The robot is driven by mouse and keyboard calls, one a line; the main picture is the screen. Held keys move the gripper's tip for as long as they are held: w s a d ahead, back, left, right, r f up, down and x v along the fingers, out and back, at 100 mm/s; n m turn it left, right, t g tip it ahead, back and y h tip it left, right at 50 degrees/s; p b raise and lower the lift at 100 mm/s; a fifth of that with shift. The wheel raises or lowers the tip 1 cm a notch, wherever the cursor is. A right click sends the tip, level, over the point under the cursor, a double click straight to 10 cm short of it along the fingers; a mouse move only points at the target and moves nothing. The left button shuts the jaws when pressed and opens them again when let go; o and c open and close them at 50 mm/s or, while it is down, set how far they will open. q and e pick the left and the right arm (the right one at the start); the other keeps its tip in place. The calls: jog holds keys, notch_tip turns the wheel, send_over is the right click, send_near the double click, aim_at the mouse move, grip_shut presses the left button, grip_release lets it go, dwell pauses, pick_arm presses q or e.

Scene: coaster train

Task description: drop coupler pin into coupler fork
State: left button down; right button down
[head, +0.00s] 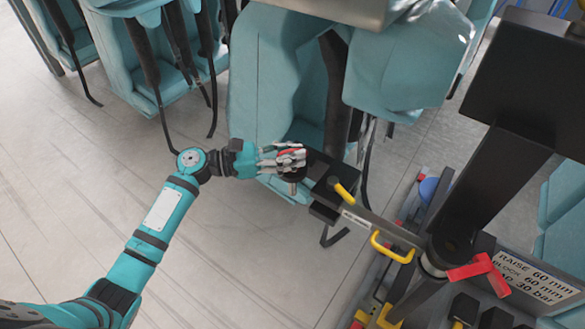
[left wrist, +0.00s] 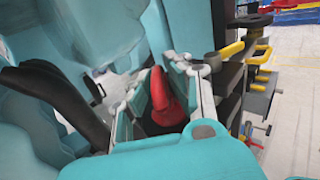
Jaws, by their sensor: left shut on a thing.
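My left gripper (head: 291,160) is shut on a red-topped thing, which I take to be the coupler pin (head: 289,152). In the left wrist view the red part of the pin (left wrist: 163,100) sits between the fingers. In the head view a short grey metal piece (head: 291,188) shows just below the fingers; it may be the pin's shaft. A black bracket, probably the coupler fork (head: 345,176), is directly right of the gripper. The gripper partly covers its left end, and I cannot tell whether pin and fork touch. My right gripper is not in view.
A grey bar (head: 385,222) with yellow handles (head: 392,250) runs from the bracket to a dark post (head: 490,190) with a red lever (head: 480,272). Teal coaster seats (head: 270,75) stand close behind the gripper. The floor at lower left is clear.

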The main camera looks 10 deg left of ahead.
pick_arm(q)
jog(key=shift+r, duration=0.15)
notch_tip(320, 180, up, 18)
jog(key=b, duration=0.2)
dwell(0.5)
dwell(0.6)
